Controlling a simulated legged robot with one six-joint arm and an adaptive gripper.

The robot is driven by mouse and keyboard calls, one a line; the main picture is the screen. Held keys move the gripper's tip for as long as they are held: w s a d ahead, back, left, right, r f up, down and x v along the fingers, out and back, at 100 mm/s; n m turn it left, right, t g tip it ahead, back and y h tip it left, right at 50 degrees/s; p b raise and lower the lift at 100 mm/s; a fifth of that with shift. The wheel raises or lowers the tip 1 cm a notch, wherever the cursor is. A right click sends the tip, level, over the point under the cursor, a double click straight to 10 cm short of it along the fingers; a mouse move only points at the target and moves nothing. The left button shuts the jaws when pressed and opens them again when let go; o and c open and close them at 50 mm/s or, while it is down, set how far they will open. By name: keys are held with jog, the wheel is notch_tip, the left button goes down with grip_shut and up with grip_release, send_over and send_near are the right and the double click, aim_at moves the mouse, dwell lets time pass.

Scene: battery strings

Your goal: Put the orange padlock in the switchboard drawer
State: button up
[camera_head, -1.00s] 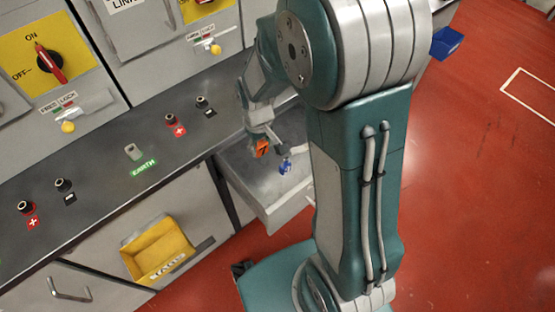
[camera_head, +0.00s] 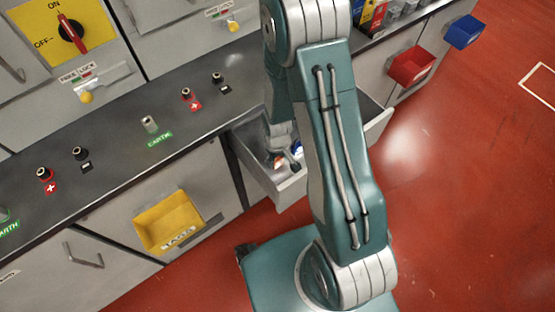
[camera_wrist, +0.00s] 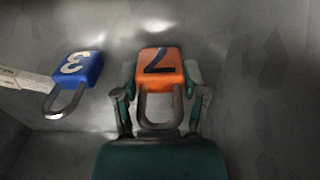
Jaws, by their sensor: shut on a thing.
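The orange padlock (camera_wrist: 160,68), marked 7, sits between the fingers of my gripper (camera_wrist: 160,95) in the wrist view, its shackle toward the palm. My gripper is shut on it. In the head view my gripper (camera_head: 278,160) is down inside the open drawer (camera_head: 262,172), and only a small bit of orange shows. A blue padlock (camera_wrist: 82,66) marked 3 lies in the drawer to the left of the orange one, with a pale tag beside it. I cannot tell whether the orange padlock touches the drawer floor.
The dark counter (camera_head: 110,130) with several terminals runs above the drawer. A yellow bin (camera_head: 168,220) hangs on the cabinet front at left. A red bin (camera_head: 410,66) and a blue bin (camera_head: 465,32) hang at right. My arm hides part of the drawer.

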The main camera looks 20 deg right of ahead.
jog(key=shift+d+f, duration=0.1)
jog(key=shift+f, duration=0.65)
jog(key=o, duration=1.2)
notch_tip(320, 180, up, 12)
jog(key=shift+f, duration=0.1)
notch_tip(320, 180, up, 9)
jog(key=t, duration=0.1)
send_over(279, 160)
jog(key=s+r+m+t, duration=0.1)
jog(key=s+r, duration=0.3)
jog(key=r, duration=0.2)
jog(key=s+r+m+t, duration=0.1)
jog(key=s+r+t, duration=0.1)
jog(key=s+r, duration=0.3)
jog(key=s+r+m+t, duration=0.1)
jog(key=s+r, duration=0.3)
jog(key=r, duration=0.3)
jog(key=shift+s+r+m+t, duration=0.15)
jog(key=shift+r+m+t, duration=0.15)
jog(key=shift+r, duration=0.05)
